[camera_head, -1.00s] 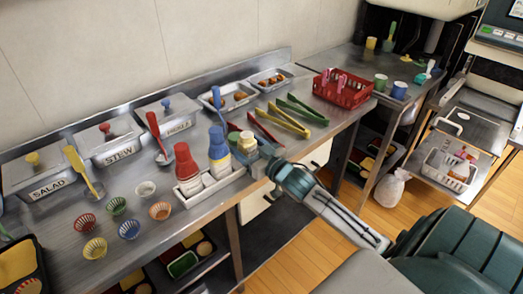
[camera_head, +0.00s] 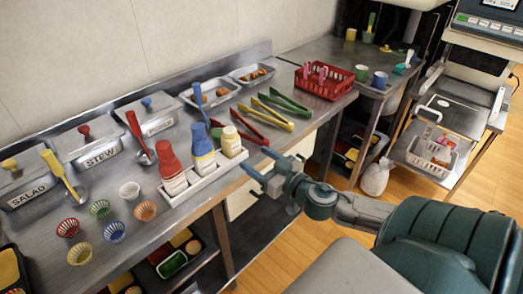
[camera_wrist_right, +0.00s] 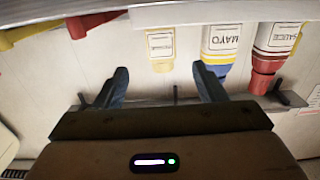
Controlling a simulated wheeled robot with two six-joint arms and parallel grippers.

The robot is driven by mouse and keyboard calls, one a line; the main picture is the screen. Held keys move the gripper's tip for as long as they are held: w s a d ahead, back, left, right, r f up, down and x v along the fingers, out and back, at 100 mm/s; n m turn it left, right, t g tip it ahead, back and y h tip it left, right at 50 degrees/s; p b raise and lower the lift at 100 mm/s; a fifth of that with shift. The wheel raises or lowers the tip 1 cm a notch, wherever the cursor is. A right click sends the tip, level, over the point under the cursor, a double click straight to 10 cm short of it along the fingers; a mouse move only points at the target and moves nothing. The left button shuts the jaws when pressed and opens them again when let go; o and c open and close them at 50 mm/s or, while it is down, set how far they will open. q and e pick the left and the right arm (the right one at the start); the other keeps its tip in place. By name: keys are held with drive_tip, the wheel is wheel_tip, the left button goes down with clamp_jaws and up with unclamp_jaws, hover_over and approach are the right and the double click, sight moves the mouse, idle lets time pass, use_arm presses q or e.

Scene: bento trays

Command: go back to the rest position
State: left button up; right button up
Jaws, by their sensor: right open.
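My right gripper (camera_head: 257,162) is open and empty in front of the counter's edge, at the right end of the white bottle caddy (camera_head: 205,186). In the right wrist view its two fingers (camera_wrist_right: 161,72) are spread apart with nothing between them. The small cream bottle with the yellow base (camera_head: 231,142) stands in the caddy, apart from the fingers. It also shows in the wrist view (camera_wrist_right: 160,47). My right arm reaches in from the lower right. My left gripper is not in view.
The steel counter (camera_head: 190,215) holds a blue-and-white bottle (camera_head: 203,148), a red bottle (camera_head: 171,168), small cups, labelled bins, tongs (camera_head: 265,113) and a red basket (camera_head: 325,80). A side table with a white basket (camera_head: 430,155) stands right. Wooden floor shows between them.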

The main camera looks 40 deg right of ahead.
drive_tip(key=shift+s, duration=0.35)
idle(0.4)
